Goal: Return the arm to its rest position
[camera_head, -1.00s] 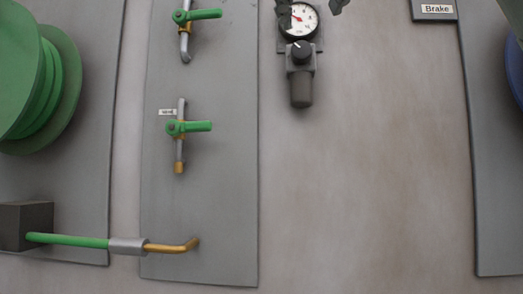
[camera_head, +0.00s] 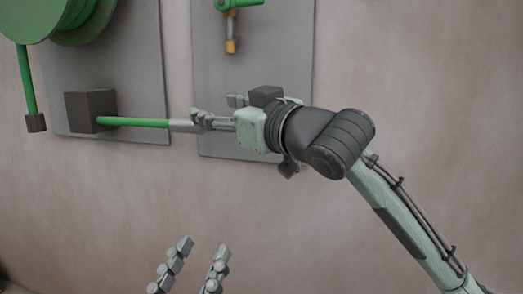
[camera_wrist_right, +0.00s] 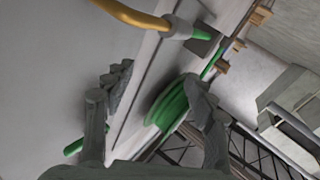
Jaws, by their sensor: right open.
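My right gripper (camera_head: 203,121) comes in from the right in the head view, beside the grey coupling (camera_head: 182,126) at the end of a green hose. It is open; in the right wrist view its two fingers (camera_wrist_right: 150,98) stand wide apart with nothing held between them. The coupling (camera_wrist_right: 178,28) shows there ahead of the fingers, joined to a bent brass pipe (camera_wrist_right: 128,14). The gripper hides this pipe in the head view. My left gripper (camera_head: 203,254) is at the bottom of the head view, pointing up, open and empty.
A dark box (camera_head: 90,110) holds the hose's other end. A green reel (camera_head: 85,20) with a hanging hose (camera_head: 28,85) is at upper left. A green-handled valve (camera_head: 238,5) sits above the right gripper. The wall below the panels is bare.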

